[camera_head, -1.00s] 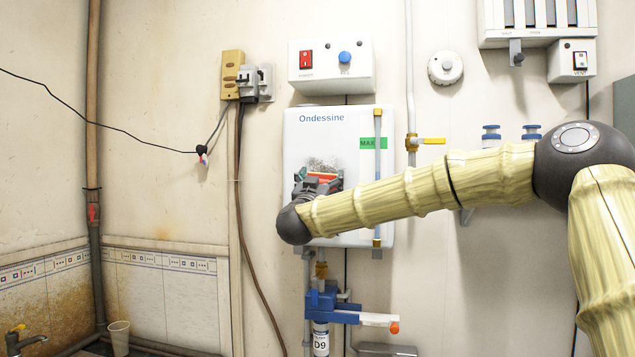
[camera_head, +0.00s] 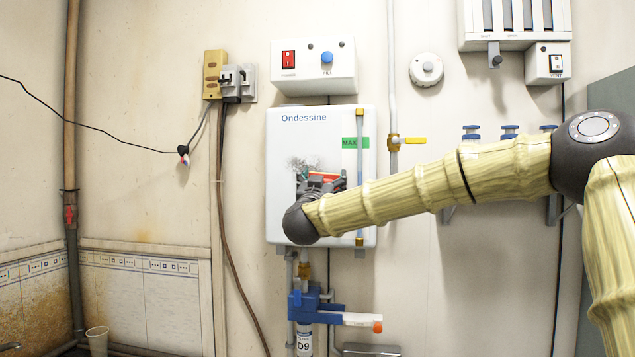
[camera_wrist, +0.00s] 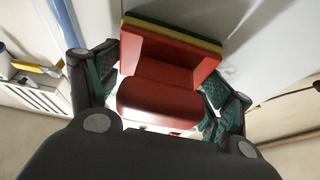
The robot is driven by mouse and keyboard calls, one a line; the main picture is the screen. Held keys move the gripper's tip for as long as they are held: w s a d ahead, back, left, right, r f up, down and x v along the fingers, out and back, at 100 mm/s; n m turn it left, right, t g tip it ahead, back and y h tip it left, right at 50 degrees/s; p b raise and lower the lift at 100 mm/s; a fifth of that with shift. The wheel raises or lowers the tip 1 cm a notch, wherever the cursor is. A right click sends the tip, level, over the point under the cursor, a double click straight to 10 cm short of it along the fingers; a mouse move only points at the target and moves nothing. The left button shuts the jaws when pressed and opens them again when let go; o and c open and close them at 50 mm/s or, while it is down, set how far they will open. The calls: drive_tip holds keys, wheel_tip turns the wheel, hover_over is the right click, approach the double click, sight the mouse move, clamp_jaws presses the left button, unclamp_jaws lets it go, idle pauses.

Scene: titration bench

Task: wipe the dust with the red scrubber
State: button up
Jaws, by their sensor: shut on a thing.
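The red scrubber (camera_wrist: 158,80) is between the fingers of my gripper (camera_wrist: 160,88) in the wrist view. It has a red body with a yellow and a green layer at its far face, which is at or very near the white panel. In the head view my gripper (camera_head: 320,184) is shut on the scrubber, of which only a red-orange strip (camera_head: 322,175) shows. Grey speckled dust (camera_head: 303,163) shows on the front of the white Ondessine tank (camera_head: 285,205), just above and left of the gripper. Any dust behind the scrubber and gripper is hidden.
A clear level tube (camera_head: 359,190) runs up the tank's right side. A yellow-handled valve (camera_head: 408,140) is to its right. A blue valve assembly (camera_head: 318,309) hangs below the tank. A white switch box (camera_head: 313,68) is above. The wall left of the tank carries cables and a socket (camera_head: 237,83).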

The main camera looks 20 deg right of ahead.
sight(283, 160)
drive_tip(key=shift+s+d, duration=0.45)
drive_tip(key=shift+d, duration=0.15)
drive_tip(key=shift+r+p, duration=0.4)
drive_tip(key=shift+r, duration=0.65)
drive_tip(key=shift+w+a, duration=0.1)
drive_tip(key=shift+w+a+f, duration=0.1)
drive_tip(key=shift+w+a, duration=0.35)
drive_tip(key=shift+a, duration=0.25)
drive_tip(key=shift+w+a, duration=0.45)
drive_tip(key=shift+a, duration=0.2)
drive_tip(key=shift+w+a, duration=0.1)
drive_tip(key=shift+w+a+p, duration=0.3)
drive_tip(key=shift+w+a, duration=0.6)
drive_tip(key=shift+a, duration=0.45)
drive_tip(key=shift+w+a+p, duration=0.35)
drive_tip(key=shift+w+a, duration=0.6)
drive_tip(key=shift+a, duration=0.4)
drive_tip(key=shift+w+a+p, duration=0.3)
drive_tip(key=shift+w+a, duration=0.6)
drive_tip(key=shift+a, duration=0.45)
drive_tip(key=shift+a+r+p, duration=0.1)
drive_tip(key=shift+r+p, duration=0.35)
drive_tip(key=shift+r, duration=0.5)
